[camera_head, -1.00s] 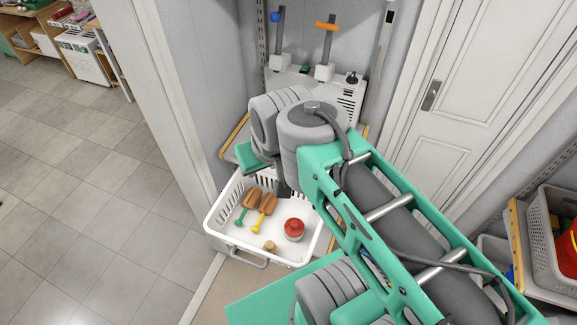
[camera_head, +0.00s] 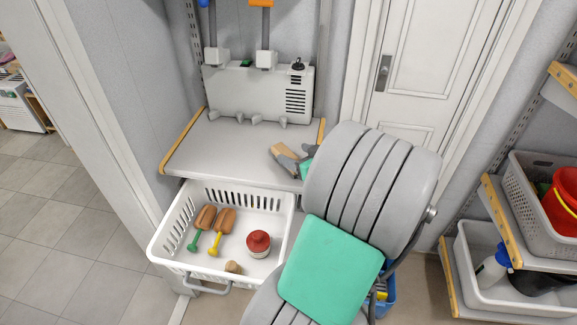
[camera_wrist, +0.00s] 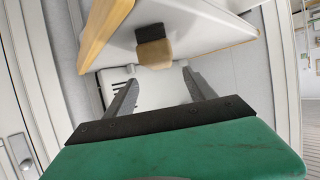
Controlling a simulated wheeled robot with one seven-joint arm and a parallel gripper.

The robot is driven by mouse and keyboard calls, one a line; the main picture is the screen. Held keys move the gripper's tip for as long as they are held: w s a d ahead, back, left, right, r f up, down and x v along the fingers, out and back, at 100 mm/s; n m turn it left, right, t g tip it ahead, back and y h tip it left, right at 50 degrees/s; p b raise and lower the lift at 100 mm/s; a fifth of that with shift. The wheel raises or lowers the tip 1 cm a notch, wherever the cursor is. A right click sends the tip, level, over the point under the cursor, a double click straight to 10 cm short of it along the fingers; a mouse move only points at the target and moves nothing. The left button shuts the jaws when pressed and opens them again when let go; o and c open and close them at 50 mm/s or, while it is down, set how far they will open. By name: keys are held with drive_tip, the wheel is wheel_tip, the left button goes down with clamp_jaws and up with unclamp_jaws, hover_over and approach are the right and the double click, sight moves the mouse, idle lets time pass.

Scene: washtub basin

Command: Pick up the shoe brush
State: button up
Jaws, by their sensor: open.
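The shoe brush (camera_wrist: 155,54), a tan wooden block with dark bristles, lies on the grey shelf (camera_wrist: 204,31) in the wrist view. It also shows as a tan shape on the shelf in the head view (camera_head: 284,154), near its right side. My gripper (camera_wrist: 160,77) is open, its two grey fingers apart and pointing toward the brush. The brush appears just beyond the fingertips, roughly between their lines. In the head view my gripper (camera_head: 290,157) is small and partly hidden behind my own arm. I cannot tell the exact gap to the brush.
A white basket (camera_head: 167,238) below the shelf holds two brown-headed tools with green (camera_head: 193,240) and yellow (camera_head: 214,243) handles, a red-topped jar (camera_head: 258,243) and a small wooden piece (camera_head: 233,267). A grey machine (camera_head: 250,92) stands at the shelf's back. Crates stand on the right.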

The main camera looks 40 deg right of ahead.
sight(283, 150)
drive_tip(key=p+x, duration=0.1)
drive_tip(key=x, duration=0.5)
drive_tip(key=shift+w+a+f, duration=0.15)
drive_tip(key=shift+w+f, duration=0.1)
drive_tip(key=shift+w, duration=0.1)
drive_tip(key=shift+c, duration=0.4)
clamp_jaws()
